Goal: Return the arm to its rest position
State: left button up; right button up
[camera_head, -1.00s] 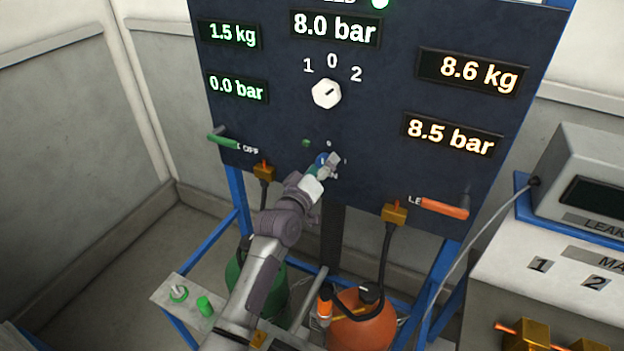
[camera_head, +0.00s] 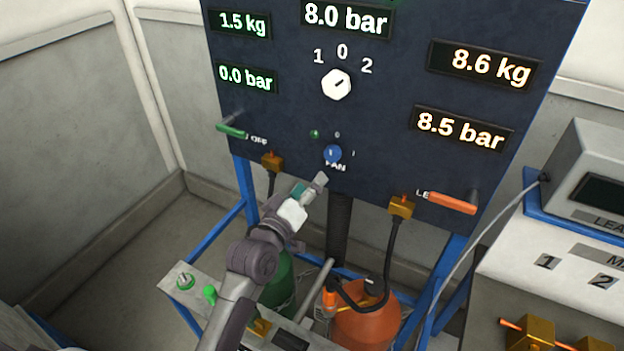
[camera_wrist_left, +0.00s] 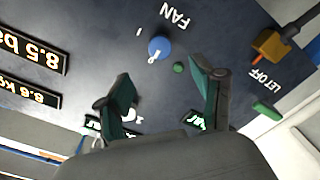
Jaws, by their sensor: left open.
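My left arm comes up from the bottom of the head view. Its gripper (camera_head: 312,188) stands in front of the lower edge of the dark control panel (camera_head: 290,105), below the blue fan knob (camera_head: 333,153), and touches nothing that I can see. In the left wrist view the two green-padded fingers (camera_wrist_left: 160,95) are spread apart with nothing between them. The blue fan knob (camera_wrist_left: 158,47) shows beyond the fingertips, apart from them. My right gripper is not in view.
A white selector knob (camera_head: 336,84) and lit displays are on the panel. Green (camera_head: 232,131) and orange (camera_head: 450,203) levers stick out at its sides. Green (camera_head: 280,280) and orange (camera_head: 366,322) cylinders stand below, near hoses. A grey device (camera_head: 590,180) stands at the right. Open floor lies left.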

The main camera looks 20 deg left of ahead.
pick_arm(q)
jog(key=s+f+m+g, duration=0.5)
jog(key=s+f+g, duration=0.2)
jog(key=s+f, duration=0.6)
jog(key=s+a+f+m+g+y, duration=0.2)
jog(key=s+g, duration=0.2)
jog(key=s, duration=0.6)
jog(key=s+a+f+m+g+y, duration=0.1)
jog(key=s+a+f+m+g, duration=0.15)
jog(key=s, duration=0.65)
notch_tip(320, 180, down, 28)
jog(key=s+g+b, duration=0.1)
jog(key=g+b, duration=0.1)
jog(key=b, duration=0.2)
jog(key=s+a+f+g+b, duration=0.1)
jog(key=s+a+f+b, duration=0.1)
jog(key=s+f, duration=1.5)
notch_tip(320, 180, down, 3)
jog(key=shift+a+f+b, duration=0.1)
jog(key=shift+a+b, duration=0.1)
jog(key=shift+b, duration=0.5)
